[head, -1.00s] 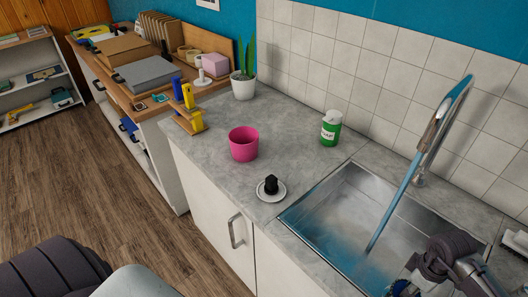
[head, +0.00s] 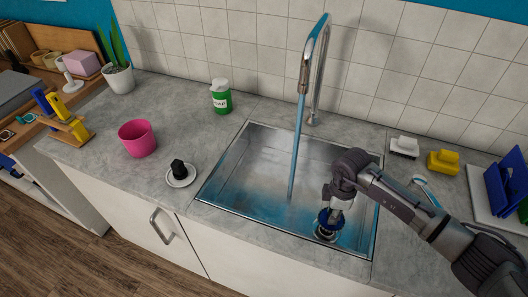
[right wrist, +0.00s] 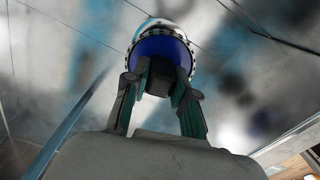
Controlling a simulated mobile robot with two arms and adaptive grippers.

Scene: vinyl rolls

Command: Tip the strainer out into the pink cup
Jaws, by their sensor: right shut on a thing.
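The pink cup (head: 138,139) stands upright on the grey counter, left of the sink, in the head view. Its inside is mostly hidden. My right gripper (head: 335,202) is low in the sink, at its right front part. It is shut on the strainer (head: 326,218), a blue round piece with a pale perforated rim. In the right wrist view the fingers (right wrist: 160,82) close on the strainer's dark knob, with the blue face (right wrist: 165,47) beyond. I cannot tell whether the strainer is clear of the drain. My left gripper is out of view.
Water runs from the tall faucet (head: 313,75) into the sink (head: 245,150). A black stopper on a white saucer (head: 181,181) sits between cup and sink. A green soap container (head: 220,98) stands behind. Brushes and a blue rack (head: 507,185) are at right.

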